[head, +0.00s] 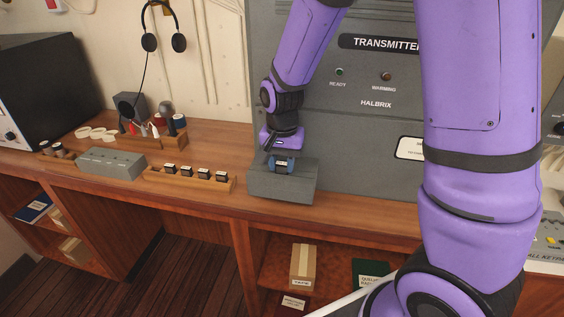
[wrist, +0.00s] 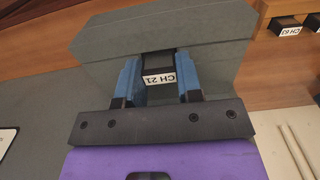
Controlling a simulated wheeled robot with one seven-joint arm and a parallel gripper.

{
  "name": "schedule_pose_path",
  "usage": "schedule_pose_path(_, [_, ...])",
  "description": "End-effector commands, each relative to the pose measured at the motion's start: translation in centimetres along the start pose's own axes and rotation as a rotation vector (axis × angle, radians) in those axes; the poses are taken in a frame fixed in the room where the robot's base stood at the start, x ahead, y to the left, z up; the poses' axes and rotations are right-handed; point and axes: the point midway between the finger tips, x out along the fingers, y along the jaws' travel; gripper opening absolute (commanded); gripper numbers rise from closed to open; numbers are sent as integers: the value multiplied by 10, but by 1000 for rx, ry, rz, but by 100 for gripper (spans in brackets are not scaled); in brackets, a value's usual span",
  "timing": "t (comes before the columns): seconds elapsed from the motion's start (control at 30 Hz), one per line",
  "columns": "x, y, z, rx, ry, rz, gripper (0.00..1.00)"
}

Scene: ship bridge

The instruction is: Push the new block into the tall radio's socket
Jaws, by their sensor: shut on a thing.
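The tall radio (head: 370,131) is a grey cabinet marked TRANSMITTER and HALBRIX. A grey housing (head: 268,186) juts from its base over the bench; it also shows in the wrist view (wrist: 110,50). My gripper (head: 282,166) points down at the top of this housing. In the wrist view, its blue fingers (wrist: 160,80) are shut on a small dark block (wrist: 158,60) with a white label reading CH 21. The block is at the housing's top face. The socket opening is hidden, and I cannot tell how deep the block sits.
A wooden rack (head: 188,180) with several labelled blocks stands left of the housing. A grey box (head: 112,163) with a row of holes lies further left. Behind are a tool holder (head: 160,137) and a hanging headset (head: 163,42). The front bench strip is clear.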

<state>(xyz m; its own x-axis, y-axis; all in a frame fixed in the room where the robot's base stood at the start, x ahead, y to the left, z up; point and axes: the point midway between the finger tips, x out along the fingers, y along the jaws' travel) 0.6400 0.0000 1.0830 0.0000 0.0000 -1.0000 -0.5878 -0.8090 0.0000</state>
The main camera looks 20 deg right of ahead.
Motion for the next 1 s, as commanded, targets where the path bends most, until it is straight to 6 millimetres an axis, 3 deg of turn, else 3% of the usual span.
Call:
schedule_pose_path(0.17, [0, 0, 0, 0, 0, 0, 11])
schedule_pose_path(0.2, [0, 0, 0, 0, 0, 0, 42])
schedule_pose_path(0.3, [0, 0, 0, 0, 0, 0, 63])
schedule_pose_path(0.67, [-5, 0, 0, 0, 1, -1, 63])
schedule_pose_path(1.0, [-62, -1, 0, -1, 3, -4, 63])
